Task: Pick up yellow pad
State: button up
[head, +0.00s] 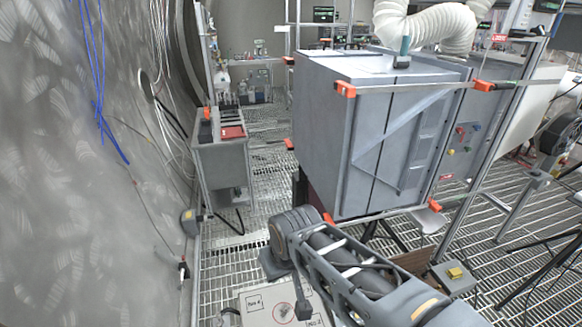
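A small yellow pad (455,273) shows at the lower right. It sits on top of a grey box-like block (451,281), to the right of my arm. My arm reaches in from the bottom right, with a dark rounded joint near the picture's lower middle. Nothing is seen touching the yellow pad.
A large grey cabinet (325,135) with orange-capped frame bars fills the middle. A grey cart (221,160) with a red tray (232,132) stands at the left. A white labelled board (262,302) lies below. Grating floor is open between cart and cabinet.

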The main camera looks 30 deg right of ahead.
aim_at(453, 274)
jog(key=z, duration=2.55)
